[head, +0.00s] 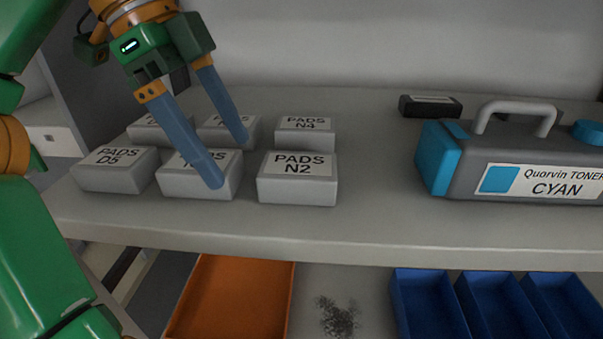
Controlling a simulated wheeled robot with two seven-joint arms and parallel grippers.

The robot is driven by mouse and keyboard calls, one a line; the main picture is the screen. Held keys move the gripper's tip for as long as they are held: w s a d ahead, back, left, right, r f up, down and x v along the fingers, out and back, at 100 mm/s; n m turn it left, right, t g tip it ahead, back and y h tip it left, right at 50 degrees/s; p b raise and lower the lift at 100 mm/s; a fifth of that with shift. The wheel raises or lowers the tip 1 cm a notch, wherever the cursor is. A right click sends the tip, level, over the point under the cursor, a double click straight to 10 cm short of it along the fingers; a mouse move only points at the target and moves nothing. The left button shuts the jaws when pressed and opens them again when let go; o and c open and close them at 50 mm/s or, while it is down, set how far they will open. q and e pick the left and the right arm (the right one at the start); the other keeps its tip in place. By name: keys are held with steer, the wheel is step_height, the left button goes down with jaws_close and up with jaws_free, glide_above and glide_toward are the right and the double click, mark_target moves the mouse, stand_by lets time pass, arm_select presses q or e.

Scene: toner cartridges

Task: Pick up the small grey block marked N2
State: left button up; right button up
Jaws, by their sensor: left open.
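The small grey block marked N2 (298,192) sits on the grey shelf in the front row, at the right end of the grey blocks. Its label reads PADS N2. My left gripper (232,163) comes in from the upper left with its two blue fingers apart. One fingertip is in front of the middle front block, and the other is further back, by the back row. My right gripper is not in view.
Block D5 (115,172) and a partly covered block (180,184) stand left of N2. Block N4 (305,133) is behind it. A cyan toner cartridge (470,178) stands right, with clear shelf (385,215) between. An orange tray (235,300) and blue bins (425,300) are below.

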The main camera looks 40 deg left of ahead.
mark_target(294, 164)
arm_select(q)
steer(key=shift+w+d+f, duration=0.1)
steer(key=shift+w+d, duration=0.25)
steer(key=shift+w, duration=0.05)
steer(key=shift+w+d, duration=0.5)
steer(key=shift+d, duration=0.2)
steer(key=d, duration=0.1)
steer(key=w+d, duration=0.1)
steer(key=d, duration=0.1)
steer(key=shift+w+d, duration=0.25)
steer(key=shift+w, duration=0.15)
steer(key=x, duration=0.2)
steer(key=shift+w+d+f, duration=0.15)
steer(key=shift+d, duration=0.2)
steer(key=shift+f, duration=0.2)
steer(key=shift+a, duration=0.25)
steer(key=shift+d, duration=0.15)
steer(key=c, duration=1.3)
